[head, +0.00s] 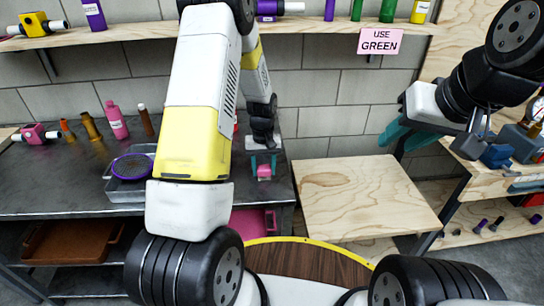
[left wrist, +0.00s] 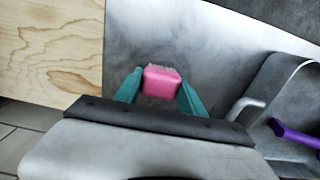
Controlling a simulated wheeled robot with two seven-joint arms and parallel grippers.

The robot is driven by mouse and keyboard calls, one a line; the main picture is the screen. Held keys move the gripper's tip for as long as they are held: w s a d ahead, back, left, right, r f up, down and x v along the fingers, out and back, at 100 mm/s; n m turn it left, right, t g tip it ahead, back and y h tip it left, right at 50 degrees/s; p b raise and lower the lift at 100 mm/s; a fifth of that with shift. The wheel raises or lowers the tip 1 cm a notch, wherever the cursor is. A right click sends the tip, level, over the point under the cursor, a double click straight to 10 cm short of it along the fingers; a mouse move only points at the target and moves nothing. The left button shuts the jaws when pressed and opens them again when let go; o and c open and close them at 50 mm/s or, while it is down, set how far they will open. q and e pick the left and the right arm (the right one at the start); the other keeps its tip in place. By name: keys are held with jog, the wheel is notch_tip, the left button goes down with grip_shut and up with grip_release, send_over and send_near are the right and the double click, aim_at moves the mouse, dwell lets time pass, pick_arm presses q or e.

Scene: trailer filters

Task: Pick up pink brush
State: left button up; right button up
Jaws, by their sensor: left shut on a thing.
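The pink brush (head: 264,172) is a small pink block between the teal fingers of my left gripper (head: 264,162), at the right end of the dark metal table in the head view. In the left wrist view the pink brush (left wrist: 161,82) sits between both fingertips of my left gripper (left wrist: 160,92), with pale bristles along its far edge. The gripper is shut on it. I cannot tell whether the brush still touches the table. My right gripper (head: 408,132) has its teal fingers apart and is empty, above the right side of the wooden table.
A clear tray (head: 124,190) with a purple round filter (head: 132,167) stands left of my left gripper. Several bottles and a pink device (head: 36,134) stand further left. A bare wooden table (head: 365,195) lies to the right. A sign (head: 380,41) reads "USE GREEN".

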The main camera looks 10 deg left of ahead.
aim_at(263, 168)
pick_arm(q)
jog(key=shift+r, duration=0.5)
jog(key=r, duration=0.1)
jog(key=s+r, duration=0.1)
jog(key=shift+a+r, duration=0.1)
jog(key=shift+r, duration=0.25)
jog(key=s+a+r, duration=0.1)
jog(key=s+a, duration=0.2)
jog(key=s, duration=1.1)
jog(key=shift+s+r, duration=0.15)
jog(key=shift+s, duration=0.2)
